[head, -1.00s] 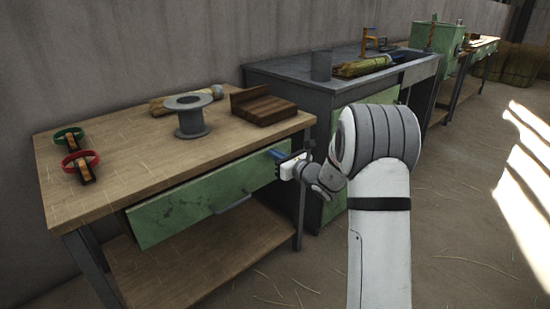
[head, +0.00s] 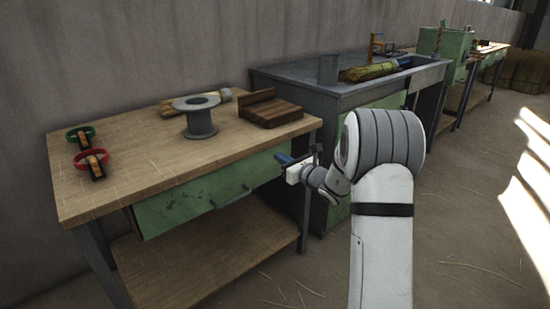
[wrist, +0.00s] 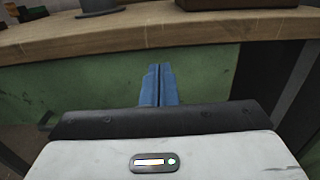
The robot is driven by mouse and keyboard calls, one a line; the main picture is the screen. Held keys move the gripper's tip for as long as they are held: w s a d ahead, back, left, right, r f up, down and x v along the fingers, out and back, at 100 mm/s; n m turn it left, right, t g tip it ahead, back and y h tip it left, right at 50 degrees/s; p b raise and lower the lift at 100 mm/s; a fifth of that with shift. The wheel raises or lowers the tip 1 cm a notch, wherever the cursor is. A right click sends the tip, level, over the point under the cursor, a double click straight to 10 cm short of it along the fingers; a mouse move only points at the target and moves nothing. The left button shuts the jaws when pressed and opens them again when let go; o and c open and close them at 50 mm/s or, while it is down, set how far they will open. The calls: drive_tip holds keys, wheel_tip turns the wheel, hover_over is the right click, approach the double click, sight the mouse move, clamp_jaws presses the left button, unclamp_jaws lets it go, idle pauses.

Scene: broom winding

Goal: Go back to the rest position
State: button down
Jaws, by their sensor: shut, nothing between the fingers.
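My gripper (head: 284,159) is at the right end of the workbench's green drawer (head: 200,198), just below the tabletop edge. Its blue fingers (wrist: 159,84) are closed together and empty. In the wrist view they point at the green drawer front (wrist: 90,80); I cannot tell whether they touch it. The drawer front sits close under the tabletop, and its handle (head: 231,198) faces out.
On the wooden workbench (head: 140,165) are a grey spool (head: 198,120), a wooden block (head: 272,112), a straw bundle (head: 170,108), and green (head: 81,134) and red (head: 92,158) looped tools. A grey bench (head: 300,75) stands behind. The floor at right is clear.

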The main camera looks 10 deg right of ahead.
drive_tip(key=p+v, duration=0.2)
drive_tip(key=v, duration=0.8)
drive_tip(key=s+a+r+n+g+y+p, duration=0.2)
drive_tip(key=s+a+r+n+g+p, duration=1)
drive_tip(key=s+a+r+n+p, duration=0.4)
drive_tip(key=s+d+r+n+h+p, duration=0.4)
drive_tip(key=s+r+n+h+p, duration=0.1)
drive_tip(key=s+r+n+p, duration=0.2)
drive_tip(key=s+d+r+n+g+h+p, duration=0.1)
drive_tip(key=s+d+r+n+h+p, duration=0.3)
drive_tip(key=s+r, duration=0.6)
drive_tip(key=n+h+p, duration=0.2)
drive_tip(key=n+p, duration=0.1)
drive_tip(key=p, duration=0.1)
drive_tip(key=shift+s+d+p, duration=0.2)
drive_tip(key=shift+d+p, duration=0.1)
drive_tip(key=shift+p, duration=0.05)
